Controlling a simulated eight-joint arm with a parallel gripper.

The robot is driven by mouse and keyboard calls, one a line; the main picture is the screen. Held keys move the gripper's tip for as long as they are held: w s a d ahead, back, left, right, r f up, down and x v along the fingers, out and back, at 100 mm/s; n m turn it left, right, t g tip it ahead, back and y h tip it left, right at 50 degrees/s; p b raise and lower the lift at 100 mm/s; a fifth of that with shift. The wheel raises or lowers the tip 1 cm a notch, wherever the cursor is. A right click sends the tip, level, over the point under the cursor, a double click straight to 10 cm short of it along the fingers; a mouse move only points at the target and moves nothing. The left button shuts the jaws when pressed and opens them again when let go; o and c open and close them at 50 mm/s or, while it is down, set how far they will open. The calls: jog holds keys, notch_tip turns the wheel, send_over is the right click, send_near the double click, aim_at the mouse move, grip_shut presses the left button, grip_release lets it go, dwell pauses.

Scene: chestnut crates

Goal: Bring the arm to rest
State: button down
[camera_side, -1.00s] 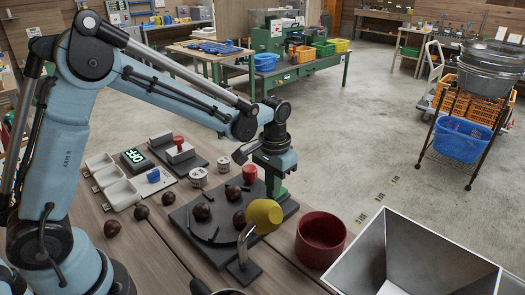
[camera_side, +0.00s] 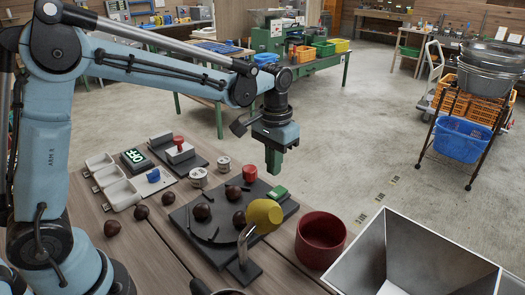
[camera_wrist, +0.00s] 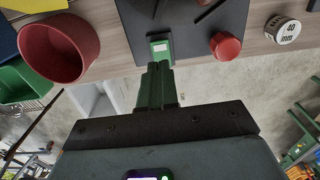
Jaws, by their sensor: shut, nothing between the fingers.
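My gripper (camera_side: 273,170) hangs in the air above the right back part of the dark board, fingers pointing down, shut and empty. In the wrist view its green fingers (camera_wrist: 157,70) are together.
A red bowl (camera_side: 320,240) and a metal hopper (camera_side: 375,262) stand to the right. The air around my gripper is clear.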

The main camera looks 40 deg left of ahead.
jog(key=shift+r, duration=0.25)
jog(key=s+a+r+t, duration=0.1)
jog(key=s+a+t, duration=0.1)
jog(key=s, duration=0.5)
jog(key=s+a+r+t, duration=0.1)
jog(key=s+a+t, duration=0.1)
jog(key=s+t, duration=0.3)
jog(key=shift+s+a+r, duration=0.25)
jog(key=shift+s+r, duration=0.1)
jog(key=shift+s, duration=0.6)
jog(key=shift+w, duration=0.1)
